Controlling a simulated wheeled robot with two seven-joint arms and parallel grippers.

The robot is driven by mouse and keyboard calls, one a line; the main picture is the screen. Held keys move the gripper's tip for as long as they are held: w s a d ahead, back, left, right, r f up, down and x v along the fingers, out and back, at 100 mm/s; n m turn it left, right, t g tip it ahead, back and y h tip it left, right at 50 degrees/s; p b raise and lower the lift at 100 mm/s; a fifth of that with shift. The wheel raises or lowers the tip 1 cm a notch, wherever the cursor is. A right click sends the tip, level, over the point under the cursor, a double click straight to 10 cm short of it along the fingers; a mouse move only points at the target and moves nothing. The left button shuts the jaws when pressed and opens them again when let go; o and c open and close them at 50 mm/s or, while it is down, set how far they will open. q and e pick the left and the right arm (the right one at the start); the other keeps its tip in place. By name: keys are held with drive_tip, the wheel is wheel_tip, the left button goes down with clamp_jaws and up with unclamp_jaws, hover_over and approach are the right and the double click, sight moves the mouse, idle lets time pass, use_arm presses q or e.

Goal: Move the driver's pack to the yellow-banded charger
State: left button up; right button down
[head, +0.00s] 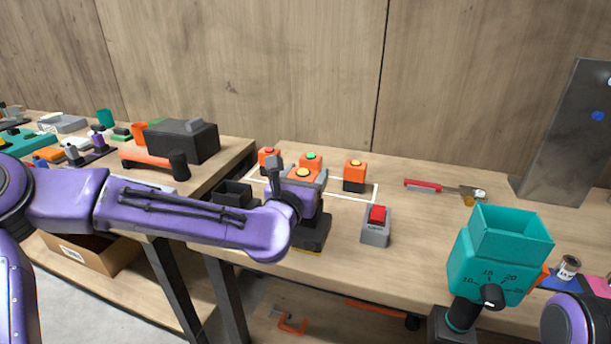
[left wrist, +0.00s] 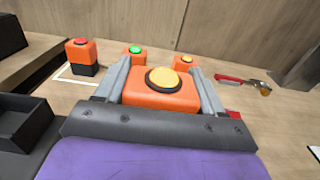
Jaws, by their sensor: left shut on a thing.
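My left gripper (head: 305,182) is shut on an orange pack (head: 303,173) with a round yellow top button. The pack also shows between the grey fingers in the left wrist view (left wrist: 161,88). Below it on the bench is a black charger (head: 313,230) with a yellow strip at its front edge. The gripper and wrist hide the pack's lower part, so I cannot tell whether it touches the charger. Other orange packs stand behind: a red-topped one (head: 269,156), a green-topped one (head: 311,159) and a yellow-topped one (head: 354,176). My right gripper is not in view.
A grey box with a red button (head: 376,227) stands right of the charger. A black open bin (head: 233,193) is at its left. A teal device with a dial (head: 497,255) stands at front right.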

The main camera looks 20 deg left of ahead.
use_arm(q)
drive_tip(key=shift+f+b, duration=1.25)
drive_tip(key=o, duration=1.4)
drive_tip(key=shift+c, duration=0.2)
drive_tip(key=shift+s, duration=0.15)
drive_tip(key=s+b, duration=0.2)
drive_tip(key=s, duration=0.8)
drive_tip(key=shift+s+a+b, duration=0.15)
drive_tip(key=shift+a+b, duration=0.05)
drive_tip(key=shift+b, duration=0.15)
drive_tip(key=shift+r, duration=0.1)
